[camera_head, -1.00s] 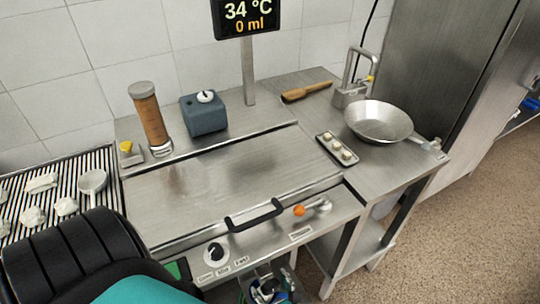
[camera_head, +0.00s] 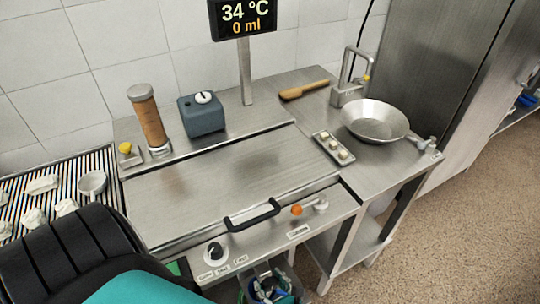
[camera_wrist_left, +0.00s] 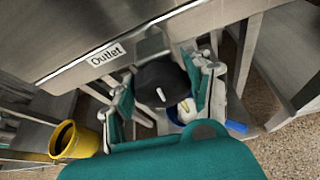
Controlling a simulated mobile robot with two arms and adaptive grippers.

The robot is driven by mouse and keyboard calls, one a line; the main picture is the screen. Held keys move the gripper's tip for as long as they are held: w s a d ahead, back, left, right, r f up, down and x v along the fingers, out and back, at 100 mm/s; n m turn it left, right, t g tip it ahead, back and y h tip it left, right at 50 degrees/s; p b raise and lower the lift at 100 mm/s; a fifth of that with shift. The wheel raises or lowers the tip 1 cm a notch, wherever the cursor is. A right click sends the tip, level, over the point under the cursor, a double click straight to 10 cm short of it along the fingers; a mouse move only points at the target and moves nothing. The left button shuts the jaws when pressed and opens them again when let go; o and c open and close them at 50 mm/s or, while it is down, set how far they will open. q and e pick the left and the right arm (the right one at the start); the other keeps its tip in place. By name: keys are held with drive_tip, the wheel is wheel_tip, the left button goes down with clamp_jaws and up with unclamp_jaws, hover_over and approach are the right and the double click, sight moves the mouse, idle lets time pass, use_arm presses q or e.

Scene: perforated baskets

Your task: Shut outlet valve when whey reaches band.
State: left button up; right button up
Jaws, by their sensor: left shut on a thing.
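The outlet label (camera_wrist_left: 105,54) is on the front of the steel vat (camera_head: 225,190); it also shows in the head view (camera_head: 299,232). A lever with an orange ball (camera_head: 297,210) sits just above it. My left gripper (camera_head: 268,288) is low in front of the vat. In the left wrist view my left gripper (camera_wrist_left: 163,95) is shut on a round black knob (camera_wrist_left: 158,78) with a white mark, below the label. A clear cylinder (camera_head: 147,120) with brown-orange content stands behind the vat; I cannot make out a band. The display (camera_head: 243,18) reads 34 °C and 0 ml. My right gripper is not in view.
A black bar handle (camera_head: 252,215) and a dial (camera_head: 214,251) stick out from the vat front. A yellow bucket (camera_wrist_left: 75,138) and a blue container (camera_wrist_left: 235,127) are below. A steel pan (camera_head: 376,121) and a small tray (camera_head: 333,148) are at right.

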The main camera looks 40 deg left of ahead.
sight(270, 281)
use_arm(q)
drive_tip(key=o, duration=1.1)
drive_tip(key=shift+o, duration=0.2)
drive_tip(key=shift+r, duration=5.05)
drive_tip(key=shift+f, duration=0.1)
